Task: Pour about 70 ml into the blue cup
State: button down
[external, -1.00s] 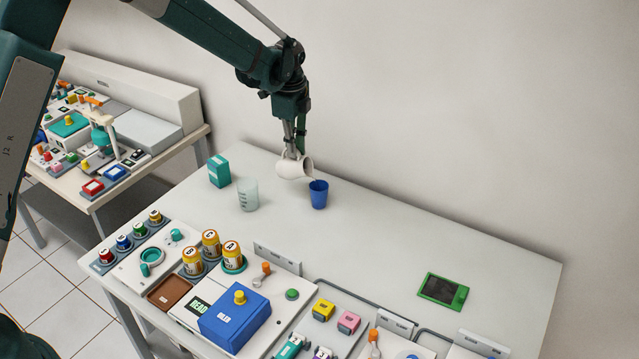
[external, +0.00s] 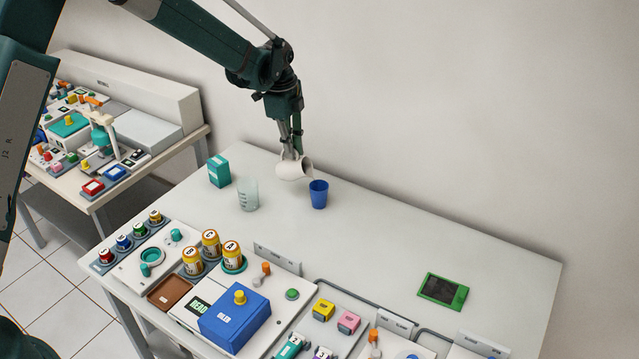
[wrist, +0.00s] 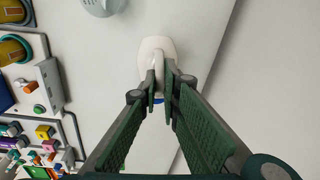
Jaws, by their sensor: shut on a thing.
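A white jug (external: 292,168) is held by my gripper (external: 291,152) above the back of the table, tilted toward the right. Its mouth is close to and above the blue cup (external: 318,194), which stands upright on the table. In the wrist view my gripper (wrist: 167,82) is shut on the handle of the white jug (wrist: 154,50). Only a sliver of blue (wrist: 158,100) shows behind the fingers there. I cannot see any liquid stream or the level in the cup.
A translucent graduated beaker (external: 248,195) and a teal box (external: 219,171) stand left of the cup. A green device (external: 442,291) lies far right. Panels with jars and a blue box (external: 235,320) fill the front.

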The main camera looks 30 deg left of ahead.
jog(key=shift+a+f+h+b, duration=0.3)
jog(key=shift+a+f+b, duration=0.05)
jog(key=shift+f, duration=0.1)
jog(key=shift+h, duration=0.4)
jog(key=shift+a+f, duration=0.1)
jog(key=shift+a, duration=0.05)
jog(key=shift+a+b, duration=0.1)
jog(key=shift+b, duration=0.3)
jog(key=shift+s+a+f+t+h+b, duration=0.15)
jog(key=shift+a+f+t+h+b, duration=0.1)
jog(key=shift+a+f+h+b, duration=0.65)
jog(key=shift+s+a+f+t+h+b, duration=0.1)
jog(key=shift+a+f+t+h+b, duration=0.3)
jog(key=shift+h+b, duration=0.85)
jog(key=shift+d+f, duration=0.1)
jog(key=shift+d, duration=0.05)
jog(key=shift+f+b, duration=0.2)
jog(key=shift+b, duration=0.25)
